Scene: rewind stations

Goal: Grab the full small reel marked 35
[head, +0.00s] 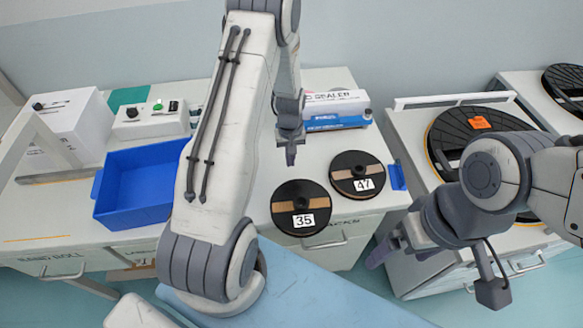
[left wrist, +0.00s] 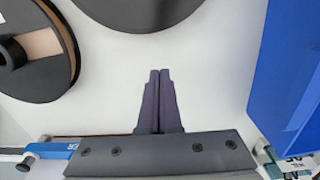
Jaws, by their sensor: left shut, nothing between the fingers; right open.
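The small black reel marked 35 (head: 302,207) lies flat near the front edge of the table, with a brown band across its top. In the left wrist view only part of its dark disc (left wrist: 137,12) shows at the top edge. My left gripper (head: 291,158) is shut and empty, pointing down above the table behind this reel; its closed fingers also show in the left wrist view (left wrist: 160,75). My right gripper (head: 436,275) is open and empty at the lower right, in front of the right-hand cabinet and away from the reels.
A similar reel marked 47 (head: 357,174) lies just behind and right of reel 35. A blue bin (head: 133,188) stands at left, a sealer box (head: 336,111) behind. A large black reel (head: 449,135) lies on the right cabinet. Bare tabletop surrounds the left fingers.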

